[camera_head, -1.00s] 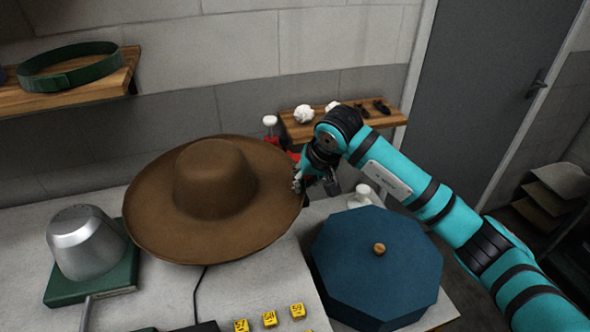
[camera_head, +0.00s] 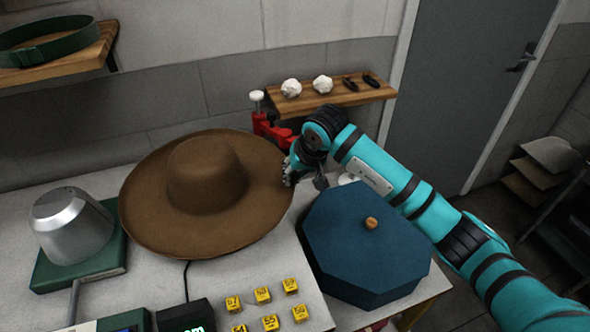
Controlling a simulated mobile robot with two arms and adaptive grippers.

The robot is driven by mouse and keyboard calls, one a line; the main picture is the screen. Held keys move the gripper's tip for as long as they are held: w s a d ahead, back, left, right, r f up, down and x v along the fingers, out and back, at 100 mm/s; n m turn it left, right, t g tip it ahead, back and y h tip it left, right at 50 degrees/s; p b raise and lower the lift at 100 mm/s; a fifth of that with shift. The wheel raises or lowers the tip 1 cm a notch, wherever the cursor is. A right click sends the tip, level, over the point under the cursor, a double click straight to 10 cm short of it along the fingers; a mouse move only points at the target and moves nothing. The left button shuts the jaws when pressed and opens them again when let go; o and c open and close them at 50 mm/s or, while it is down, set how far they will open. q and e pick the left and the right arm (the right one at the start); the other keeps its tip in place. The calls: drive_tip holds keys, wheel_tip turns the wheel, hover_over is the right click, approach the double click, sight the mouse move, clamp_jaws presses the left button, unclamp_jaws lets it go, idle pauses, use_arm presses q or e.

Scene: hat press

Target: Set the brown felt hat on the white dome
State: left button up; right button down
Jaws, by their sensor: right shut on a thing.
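The brown felt hat (camera_head: 207,178) has a wide brim and a round crown, and it is held above the grey bench. My right gripper (camera_head: 291,172) is shut on the right edge of its brim. The hat is crown up and slightly tilted. The white dome is not visible; the hat's broad brim covers that middle part of the bench. My left gripper is not in view.
A silver metal dome (camera_head: 73,226) on a green base stands at the left. A blue octagonal box (camera_head: 365,243) with a knob is below my right arm. Yellow numbered blocks (camera_head: 263,295) lie at the front. A red clamp (camera_head: 271,131) is behind the hat.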

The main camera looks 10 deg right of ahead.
drive_tip(key=shift+f, duration=0.85)
drive_tip(key=shift+f+b, duration=0.45)
drive_tip(key=shift+b, duration=0.2)
drive_tip(key=shift+f+b, duration=2.1)
drive_tip(key=shift+f, duration=0.15)
drive_tip(key=shift+f+b, duration=0.9)
drive_tip(key=shift+b, duration=0.15)
drive_tip(key=c, duration=1.3)
unclamp_jaws()
drive_tip(key=shift+o, duration=0.2)
